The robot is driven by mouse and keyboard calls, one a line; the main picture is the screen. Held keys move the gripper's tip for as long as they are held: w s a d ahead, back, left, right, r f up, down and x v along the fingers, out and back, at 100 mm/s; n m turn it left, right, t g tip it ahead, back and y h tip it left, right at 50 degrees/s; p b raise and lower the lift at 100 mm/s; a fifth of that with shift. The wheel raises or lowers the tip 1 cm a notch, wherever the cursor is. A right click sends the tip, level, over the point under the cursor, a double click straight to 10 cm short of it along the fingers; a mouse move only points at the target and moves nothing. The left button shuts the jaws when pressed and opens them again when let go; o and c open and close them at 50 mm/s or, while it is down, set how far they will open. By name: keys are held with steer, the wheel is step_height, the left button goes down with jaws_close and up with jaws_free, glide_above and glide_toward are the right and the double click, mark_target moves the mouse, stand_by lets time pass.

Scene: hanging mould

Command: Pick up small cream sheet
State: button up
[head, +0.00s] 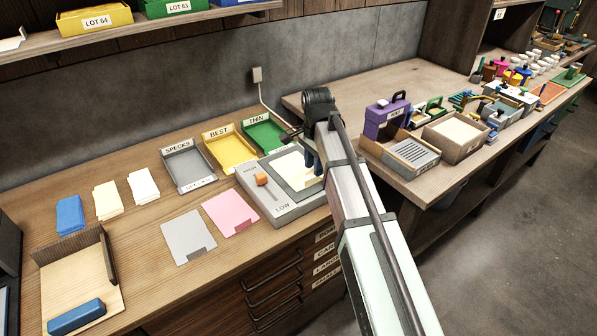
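A small stack of cream sheets (107,200) lies on the wooden bench at the left, between a blue stack (70,214) and a white stack (143,186). A pale cream square (288,168) lies on top of a grey box marked LOW (282,210); I cannot tell whether it is a sheet or part of the box. My gripper (313,165) points down over the right side of that square, far from the cream stack.
Grey SPECKS (171,157), yellow BEST (241,168) and green THIN (279,142) trays stand behind. Grey (187,237) and pink (229,210) sheets lie flat in front. A wooden corner board (62,272) with a blue bar (77,316) is at front left. A shelf overhangs the back left.

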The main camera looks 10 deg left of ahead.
mark_target(312, 174)
steer(key=shift+w+a+f, duration=0.1)
steer(key=shift+f, duration=1.1)
steer(key=shift+w+a+f, duration=0.1)
steer(key=shift+f, duration=1.05)
jaws_close()
